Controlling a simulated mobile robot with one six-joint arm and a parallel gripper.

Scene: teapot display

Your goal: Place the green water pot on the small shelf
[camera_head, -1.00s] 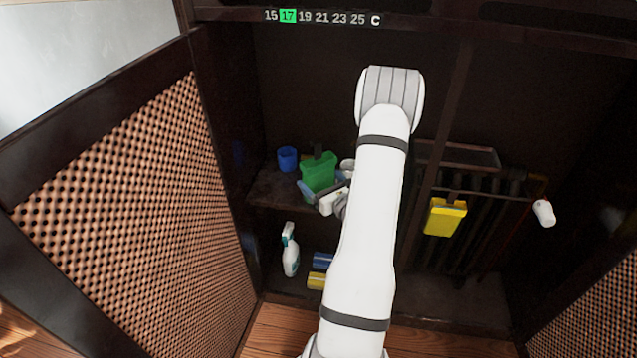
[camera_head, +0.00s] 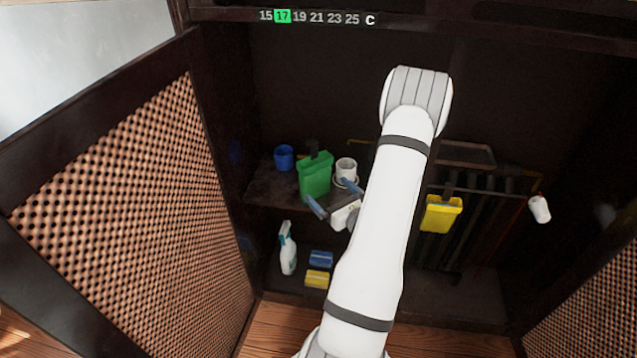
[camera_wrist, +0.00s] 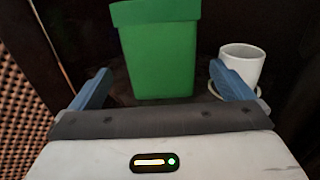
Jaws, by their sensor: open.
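The green water pot (camera_head: 315,176) stands upright on the small shelf (camera_head: 268,190) inside the dark cabinet. It also fills the upper middle of the wrist view (camera_wrist: 158,52). My gripper (camera_head: 332,197) is just in front of the pot, its blue fingers spread wide. In the wrist view my gripper (camera_wrist: 164,88) has one finger on each side of the pot's lower part, with gaps between, and holds nothing. The shelf's right part is hidden behind my arm.
A blue cup (camera_head: 284,157) stands left of the pot. A white cup (camera_head: 346,168) on a saucer stands close to its right. Below are a spray bottle (camera_head: 288,250), a blue sponge (camera_head: 321,258) and a yellow sponge (camera_head: 317,279). A yellow container (camera_head: 442,213) hangs at the radiator (camera_head: 480,240).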

